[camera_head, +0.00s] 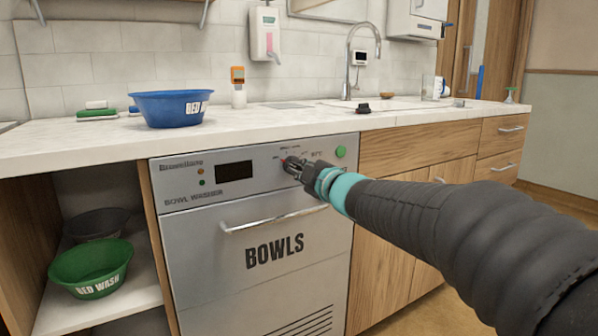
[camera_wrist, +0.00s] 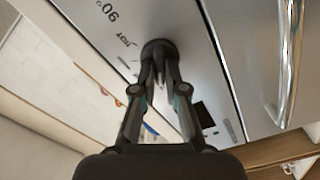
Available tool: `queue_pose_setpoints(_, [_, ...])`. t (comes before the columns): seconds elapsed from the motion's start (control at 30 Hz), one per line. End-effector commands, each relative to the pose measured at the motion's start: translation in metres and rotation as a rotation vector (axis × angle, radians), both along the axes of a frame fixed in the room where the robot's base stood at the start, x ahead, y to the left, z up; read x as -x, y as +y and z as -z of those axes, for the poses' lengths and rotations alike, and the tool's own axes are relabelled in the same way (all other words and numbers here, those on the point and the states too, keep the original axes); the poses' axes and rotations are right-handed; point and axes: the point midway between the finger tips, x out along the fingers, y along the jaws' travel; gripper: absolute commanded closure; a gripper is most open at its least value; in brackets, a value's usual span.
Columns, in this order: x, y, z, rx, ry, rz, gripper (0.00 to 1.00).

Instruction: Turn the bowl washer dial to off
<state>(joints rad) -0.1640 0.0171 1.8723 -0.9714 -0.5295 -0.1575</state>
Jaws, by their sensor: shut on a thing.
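The bowl washer (camera_head: 255,225) is a grey steel-fronted machine under the counter, lettered BOWLS. Its control panel has a dark display (camera_head: 234,171), small lights and a green button (camera_head: 341,151). The dial shows in the wrist view as a dark round knob (camera_wrist: 158,47) on the panel, with printed marks beside it. My gripper (camera_wrist: 160,80) is shut on the dial, its fingers reaching straight to the panel. In the head view my gripper (camera_head: 292,165) covers most of the dial, so its pointer setting cannot be read.
A washer door handle (camera_head: 272,219) juts out below the panel. The counter (camera_head: 60,140) above holds a blue bowl (camera_head: 171,108), an orange-capped bottle (camera_head: 238,90) and a sink tap (camera_head: 350,70). A green bowl (camera_head: 92,268) sits on the open shelf at left.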

Motion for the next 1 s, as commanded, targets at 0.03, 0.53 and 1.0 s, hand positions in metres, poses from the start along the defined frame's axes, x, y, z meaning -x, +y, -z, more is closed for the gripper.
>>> queue_pose_setpoints(0.03, [0.000,0.000,0.001,0.005,-0.001,0.001,1.00])
queue_pose_setpoints(0.53, [0.000,0.000,0.001,0.005,-0.002,0.000,0.64])
queue_pose_setpoints(1.0, [0.020,-0.014,-0.001,0.003,-0.003,0.003,0.64])
